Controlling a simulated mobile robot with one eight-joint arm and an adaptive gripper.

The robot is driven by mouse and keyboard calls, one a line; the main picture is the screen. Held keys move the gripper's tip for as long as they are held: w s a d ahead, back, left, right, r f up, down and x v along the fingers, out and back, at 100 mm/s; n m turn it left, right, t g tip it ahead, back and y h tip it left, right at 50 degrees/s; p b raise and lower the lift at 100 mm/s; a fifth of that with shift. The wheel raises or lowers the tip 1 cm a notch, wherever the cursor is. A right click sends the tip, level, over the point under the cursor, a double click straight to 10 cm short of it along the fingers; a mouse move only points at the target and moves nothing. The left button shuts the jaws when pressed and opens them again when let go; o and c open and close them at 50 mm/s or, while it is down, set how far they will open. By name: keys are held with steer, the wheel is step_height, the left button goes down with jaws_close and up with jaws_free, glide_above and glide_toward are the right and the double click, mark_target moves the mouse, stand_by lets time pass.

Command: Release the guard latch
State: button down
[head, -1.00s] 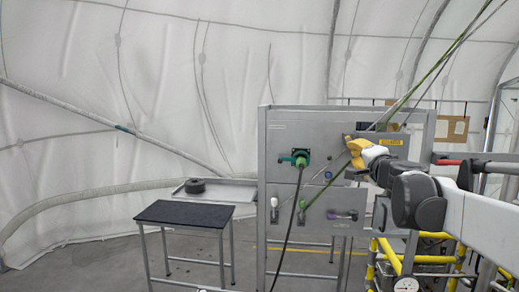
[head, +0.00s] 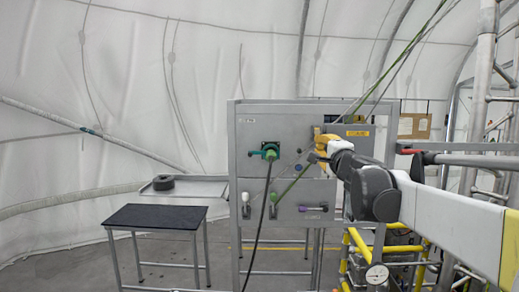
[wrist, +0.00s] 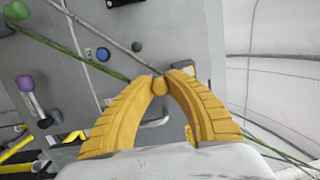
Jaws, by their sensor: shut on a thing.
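A grey upright panel (head: 255,120) carries several knobs and handles. My gripper (head: 320,148) is at its upper right part, its yellow fingers toward the panel face. In the wrist view my gripper's fingertips (wrist: 159,78) are closed around a small round yellowish knob (wrist: 159,87). I take this knob as part of the guard latch, but its mounting is hidden by the fingers. A curved metal bar (wrist: 155,122) shows between the fingers, below the knob. The fingers hide part of the panel around it.
A green connector (head: 271,151) with a black cable hangs on the panel's left. Lower handles are white, green and purple (head: 312,208). Taut green and grey lines (head: 366,95) cross in front. A black-topped table (head: 155,216) stands left. Yellow rails and a gauge (head: 377,275) lie below my arm.

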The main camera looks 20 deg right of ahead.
steer(key=c, duration=1.6)
jaws_free()
steer(key=shift+a, duration=0.1)
steer(key=v, duration=1.2)
